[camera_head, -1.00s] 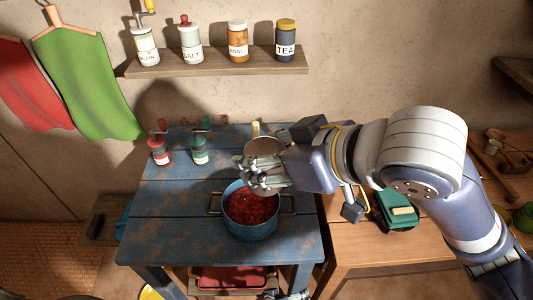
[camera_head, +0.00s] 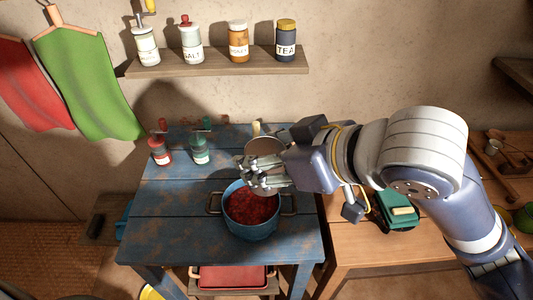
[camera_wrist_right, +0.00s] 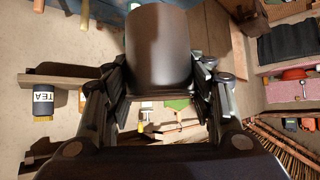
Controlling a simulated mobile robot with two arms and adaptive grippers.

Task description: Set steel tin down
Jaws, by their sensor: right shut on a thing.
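The steel tin (camera_head: 266,146) is in my right gripper (camera_head: 262,172), above the back right of the blue table and just behind the blue pot (camera_head: 250,222). The gripper is shut on the tin, and its fingers hide the tin's middle in the head view. In the right wrist view the tin (camera_wrist_right: 158,48) shows as a dark cylinder between the two fingers (camera_wrist_right: 162,88). I cannot tell whether its bottom touches the table. My left gripper is not in view.
The pot holds red food. A red grinder (camera_head: 160,151) and a green grinder (camera_head: 200,148) stand at the table's back left. A shelf (camera_head: 215,62) with several jars hangs above. The table's left front (camera_head: 170,225) is clear. A wooden table (camera_head: 370,245) stands at right.

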